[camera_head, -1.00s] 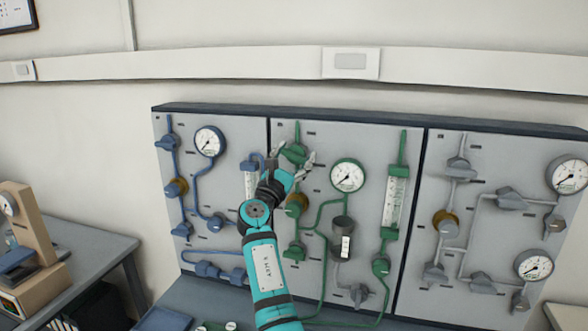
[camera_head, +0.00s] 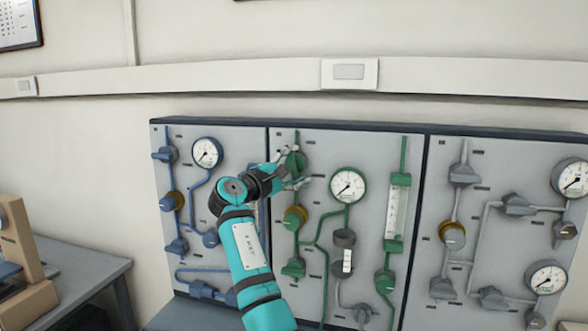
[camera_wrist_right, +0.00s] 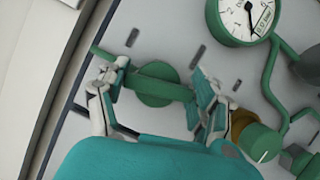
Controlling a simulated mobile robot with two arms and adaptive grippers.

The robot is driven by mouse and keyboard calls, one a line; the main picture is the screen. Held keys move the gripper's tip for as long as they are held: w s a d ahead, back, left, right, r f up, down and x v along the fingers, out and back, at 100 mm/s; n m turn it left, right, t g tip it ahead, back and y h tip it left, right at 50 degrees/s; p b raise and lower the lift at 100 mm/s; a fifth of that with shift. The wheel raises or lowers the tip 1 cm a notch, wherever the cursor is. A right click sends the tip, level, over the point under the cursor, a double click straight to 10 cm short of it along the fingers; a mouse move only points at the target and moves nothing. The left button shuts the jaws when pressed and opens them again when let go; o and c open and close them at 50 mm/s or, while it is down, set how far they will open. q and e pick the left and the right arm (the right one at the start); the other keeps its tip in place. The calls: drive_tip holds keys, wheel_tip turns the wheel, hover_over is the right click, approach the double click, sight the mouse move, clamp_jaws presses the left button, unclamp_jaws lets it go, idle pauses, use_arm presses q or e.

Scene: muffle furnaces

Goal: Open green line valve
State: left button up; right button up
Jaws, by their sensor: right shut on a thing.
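The green line valve (camera_head: 290,161) is at the top left of the middle panel, on a green pipe. My right gripper (camera_head: 297,166) is at this valve and partly covers it. In the right wrist view, the valve's green handle (camera_wrist_right: 157,88) lies lengthwise between the two fingers of the gripper (camera_wrist_right: 157,92), one finger at each end. The gripper is shut on the handle. The handle looks roughly in line with the pipe. My left gripper is in neither view.
A green-rimmed gauge (camera_head: 348,185) is right of the valve, and a brass-and-green regulator (camera_head: 295,217) is below it. A blue-piped panel (camera_head: 227,153) is on the left and a grey-piped panel (camera_head: 490,170) on the right. A desk (camera_head: 85,275) stands at lower left.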

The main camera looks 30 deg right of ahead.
drive_tip(key=shift+m+g+y, duration=0.3)
drive_tip(key=shift+m+y, duration=0.1)
drive_tip(key=shift+m, duration=0.9)
drive_tip(key=o, duration=1.2)
drive_tip(key=shift+f, duration=0.1)
drive_tip(key=shift+c, duration=0.2)
drive_tip(key=v, duration=1.2)
